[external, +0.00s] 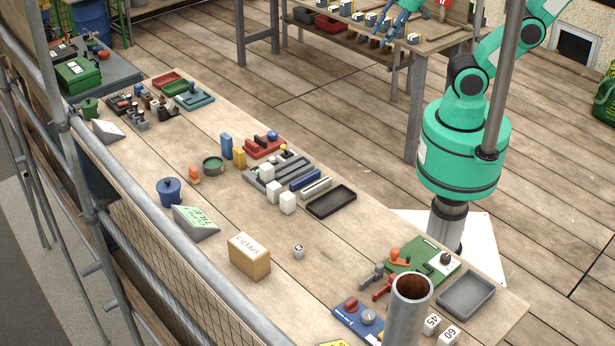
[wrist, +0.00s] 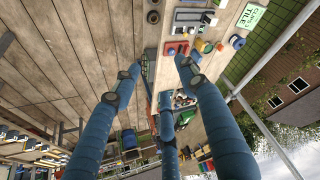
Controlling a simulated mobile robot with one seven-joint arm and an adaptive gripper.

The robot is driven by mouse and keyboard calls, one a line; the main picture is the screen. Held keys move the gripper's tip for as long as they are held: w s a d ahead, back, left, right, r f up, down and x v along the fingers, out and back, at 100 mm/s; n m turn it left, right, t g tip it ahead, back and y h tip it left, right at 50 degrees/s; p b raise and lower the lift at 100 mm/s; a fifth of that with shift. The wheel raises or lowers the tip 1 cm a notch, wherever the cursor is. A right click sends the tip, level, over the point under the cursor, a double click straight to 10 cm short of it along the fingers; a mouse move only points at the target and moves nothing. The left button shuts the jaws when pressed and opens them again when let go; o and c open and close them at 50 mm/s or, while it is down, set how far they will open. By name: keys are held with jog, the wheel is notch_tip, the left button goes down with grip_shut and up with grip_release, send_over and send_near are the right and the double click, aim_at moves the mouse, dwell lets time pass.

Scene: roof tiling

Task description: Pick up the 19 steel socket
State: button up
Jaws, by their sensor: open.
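In the external view, blue-green fingers (external: 394,27) hang at the top edge above the far table, well away from the socket. Most of the wrist is out of frame.
An upright pipe (external: 408,305) stands at the near end. Scaffold rails run along the left side.

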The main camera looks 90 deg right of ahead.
jog(key=w+a+r+n+g+y+p, duration=0.1)
jog(key=w+a+n, duration=0.1)
jog(key=w+a, duration=0.4)
jog(key=w+a+n+g+p, duration=0.1)
jog(key=w+a, duration=0.4)
jog(key=w, duration=0.4)
jog(key=w+a+f+n+g+p, duration=0.1)
jog(key=w+a+f+n, duration=0.15)
jog(key=w+a, duration=0.35)
jog(key=w+a+f+n+p, duration=0.1)
jog(key=w+a+f, duration=0.2)
jog(key=a, duration=0.4)
jog(key=n+g+h+p, duration=0.1)
jog(key=n+g+p, duration=0.2)
jog(key=n, duration=0.2)
send_over(299, 248)
notch_tip(299, 248, down, 28)
jog(key=shift+r, duration=0.15)
jog(key=shift+f, duration=4.3)
